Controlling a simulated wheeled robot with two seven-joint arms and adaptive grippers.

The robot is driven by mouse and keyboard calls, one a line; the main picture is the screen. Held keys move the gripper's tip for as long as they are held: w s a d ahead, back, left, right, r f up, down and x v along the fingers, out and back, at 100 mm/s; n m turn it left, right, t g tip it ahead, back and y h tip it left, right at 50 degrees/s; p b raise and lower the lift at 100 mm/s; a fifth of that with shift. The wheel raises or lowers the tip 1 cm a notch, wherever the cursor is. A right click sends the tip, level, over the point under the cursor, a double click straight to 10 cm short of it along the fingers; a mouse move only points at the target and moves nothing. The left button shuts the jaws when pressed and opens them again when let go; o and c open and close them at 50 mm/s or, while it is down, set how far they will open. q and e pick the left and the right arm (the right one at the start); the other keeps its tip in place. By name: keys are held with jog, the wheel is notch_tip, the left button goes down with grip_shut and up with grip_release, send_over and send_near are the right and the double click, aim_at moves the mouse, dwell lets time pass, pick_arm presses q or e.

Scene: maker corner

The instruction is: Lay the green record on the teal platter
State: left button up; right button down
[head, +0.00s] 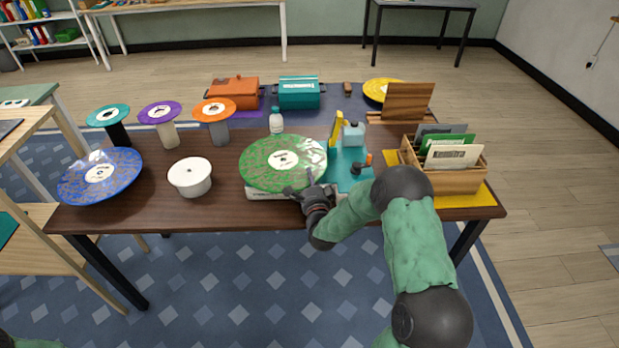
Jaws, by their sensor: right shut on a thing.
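The green record (262,161), speckled with a white label, lies about level over a turntable with a teal top (347,174) and a pale front edge (268,194). My right gripper (309,187) is shut on the record's near right rim. The record hides whatever part of the turntable is beneath it, so I cannot make out a platter there or tell whether they touch. A teal disc (99,118) with a pale centre tops a black post at the table's left. My left gripper is out of view.
A yellow tonearm-like piece (338,127) and a pale blue bottle (353,134) stand close right of the record. A wooden record crate (459,180) is farther right. A white drum (190,178) and blue record (85,187) are left. A clear bottle (276,123) stands behind.

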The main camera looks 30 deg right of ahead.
jog(key=shift+f, duration=0.2)
jog(key=c, duration=1.6)
grip_release()
jog(key=shift+v, duration=5.5)
